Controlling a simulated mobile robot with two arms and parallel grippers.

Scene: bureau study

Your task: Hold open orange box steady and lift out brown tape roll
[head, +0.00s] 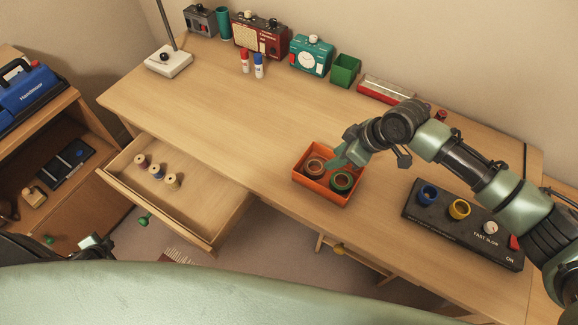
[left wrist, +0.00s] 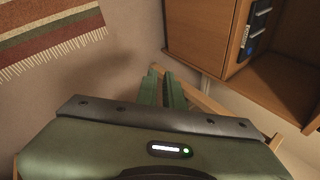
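The open orange box (head: 312,188) sits on the desk near its front edge. The brown tape roll (head: 314,168) lies in its left part, and a green tape roll (head: 342,182) lies in its right part. My right gripper (head: 338,157) is over the back of the box, close to the brown roll's right side. Its fingers overlap in view, so their gap and any contact are unclear. My left gripper shows in the left wrist view (left wrist: 163,88), away from the box, its fingers a little apart with nothing seen between them.
An open drawer (head: 225,232) holding several spools juts out left of the box. A dark control panel (head: 462,238) with blue and yellow rings stands to the right. A clock, a green cup (head: 345,70) and other items line the back. The desk's middle left is clear.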

